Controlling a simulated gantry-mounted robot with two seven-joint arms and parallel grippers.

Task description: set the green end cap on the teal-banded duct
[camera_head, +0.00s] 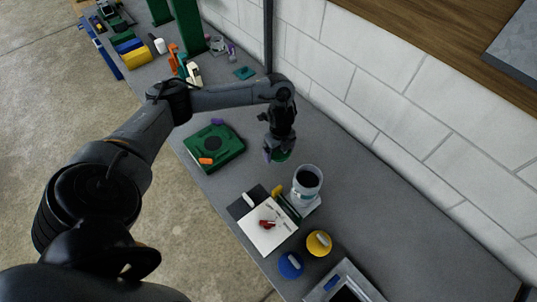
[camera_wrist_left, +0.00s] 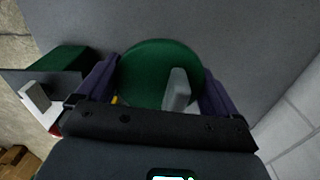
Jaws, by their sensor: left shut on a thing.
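The green end cap (camera_head: 282,157) is a round disc at my left gripper's fingers, above the table. In the left wrist view the green end cap (camera_wrist_left: 150,75) shows its flat face and a pale grey handle, between two purple fingers. My left gripper (camera_head: 275,152) is shut on it; the exact contact is hard to make out. The duct (camera_head: 307,190) is a short pale upright cylinder with a dark open top, to the right of and nearer than the cap. Its teal band is too small to make out clearly. The cap is apart from the duct. My right gripper is not in view.
A white sheet with a red item (camera_head: 265,235) lies left of the duct. Yellow (camera_head: 319,243) and blue (camera_head: 290,265) round caps lie in front. A green case (camera_head: 213,147) sits to the left.

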